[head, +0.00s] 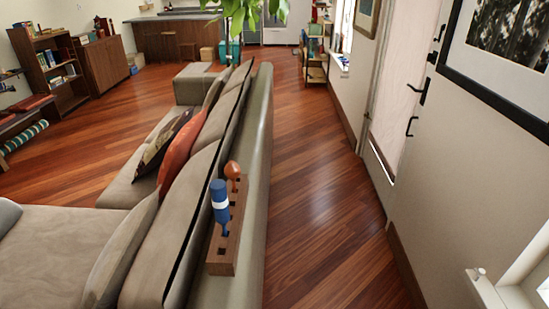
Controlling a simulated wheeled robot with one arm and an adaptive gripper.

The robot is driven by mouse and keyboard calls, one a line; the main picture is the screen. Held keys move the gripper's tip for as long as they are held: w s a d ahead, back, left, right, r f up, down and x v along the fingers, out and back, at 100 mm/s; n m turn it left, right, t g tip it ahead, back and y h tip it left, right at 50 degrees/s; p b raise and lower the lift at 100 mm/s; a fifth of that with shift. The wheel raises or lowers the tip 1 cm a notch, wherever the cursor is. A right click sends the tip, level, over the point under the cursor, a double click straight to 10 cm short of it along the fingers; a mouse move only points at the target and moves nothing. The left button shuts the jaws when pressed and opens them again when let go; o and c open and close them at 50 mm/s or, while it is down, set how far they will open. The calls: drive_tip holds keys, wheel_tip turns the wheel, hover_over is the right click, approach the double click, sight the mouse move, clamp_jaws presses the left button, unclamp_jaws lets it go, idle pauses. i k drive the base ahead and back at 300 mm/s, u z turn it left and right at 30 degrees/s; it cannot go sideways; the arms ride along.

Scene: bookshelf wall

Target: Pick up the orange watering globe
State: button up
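The orange watering globe (232,170) stands upright in a long wooden block (222,256) with several square holes. The block rests along the top of the sofa's back. A blue globe with a white band (219,190) stands in the same block, nearer to me and just left of the orange one. The blue globe is close to the orange globe's lower part, and I cannot tell whether they touch. My gripper is not in view.
The beige sofa (68,241) with cushions fills the left. A strip of wooden floor (319,215) lies clear between the sofa back and the right wall, which has a door (397,85). A pale ledge (486,291) juts in at lower right. A plant (240,14) stands beyond the sofa.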

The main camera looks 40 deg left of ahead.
sight(232, 170)
drive_tip(key=u, duration=1.5)
